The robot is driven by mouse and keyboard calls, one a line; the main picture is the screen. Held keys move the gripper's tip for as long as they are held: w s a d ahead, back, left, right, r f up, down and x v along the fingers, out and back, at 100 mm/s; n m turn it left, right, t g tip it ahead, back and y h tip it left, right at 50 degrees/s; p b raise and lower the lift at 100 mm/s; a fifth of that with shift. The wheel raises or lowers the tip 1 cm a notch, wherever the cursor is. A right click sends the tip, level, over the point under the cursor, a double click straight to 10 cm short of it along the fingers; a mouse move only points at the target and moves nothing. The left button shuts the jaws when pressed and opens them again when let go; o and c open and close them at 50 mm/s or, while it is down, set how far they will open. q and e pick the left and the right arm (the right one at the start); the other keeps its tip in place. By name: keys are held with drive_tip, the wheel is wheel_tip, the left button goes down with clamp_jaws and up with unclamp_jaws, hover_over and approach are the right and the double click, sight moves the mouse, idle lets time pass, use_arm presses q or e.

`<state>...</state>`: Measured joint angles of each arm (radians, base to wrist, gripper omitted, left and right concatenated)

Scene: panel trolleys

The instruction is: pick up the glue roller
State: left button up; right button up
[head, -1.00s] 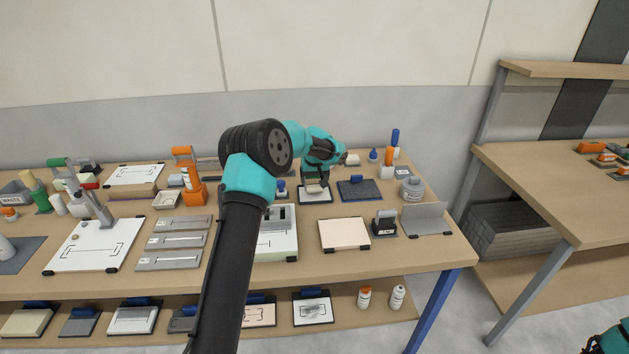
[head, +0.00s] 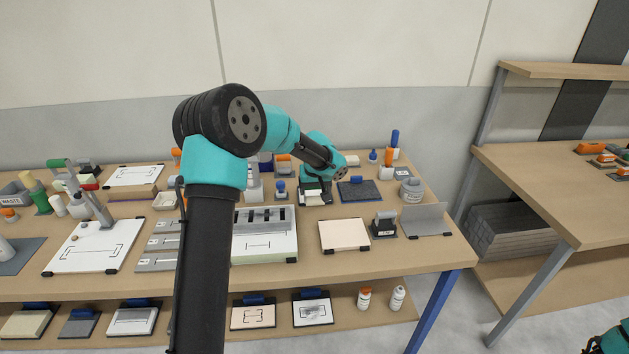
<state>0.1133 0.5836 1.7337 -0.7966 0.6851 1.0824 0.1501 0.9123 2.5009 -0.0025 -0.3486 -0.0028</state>
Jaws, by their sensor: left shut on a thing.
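My left gripper (head: 313,187) reaches down to a small pale pad with a dark edge (head: 316,199) near the back middle of the bench. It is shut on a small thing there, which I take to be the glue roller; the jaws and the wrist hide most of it. I cannot tell whether it touches the pad or is just above it. My right gripper is out of view; only a teal piece of my right arm shows at the bottom right corner.
A dark blue pad (head: 360,191) lies just right of the gripper. A beige board (head: 344,235) and a white slotted fixture (head: 265,247) lie in front. A round tin (head: 411,190) and a grey bent plate (head: 427,220) stand at the right. My left arm hides part of the bench.

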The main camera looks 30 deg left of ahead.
use_arm(q)
drive_tip(key=shift+s+d+r, duration=0.1)
drive_tip(key=shift+s+d, duration=0.35)
drive_tip(key=shift+s, duration=0.3)
drive_tip(key=shift+s+d+r, duration=0.1)
drive_tip(key=shift+s+d, duration=0.35)
drive_tip(key=shift+s, duration=0.3)
drive_tip(key=shift+s+d+r, duration=0.1)
drive_tip(key=shift+s+d, duration=0.35)
drive_tip(key=shift+s, duration=0.3)
drive_tip(key=o, duration=0.4)
drive_tip(key=shift+c, duration=1.2)
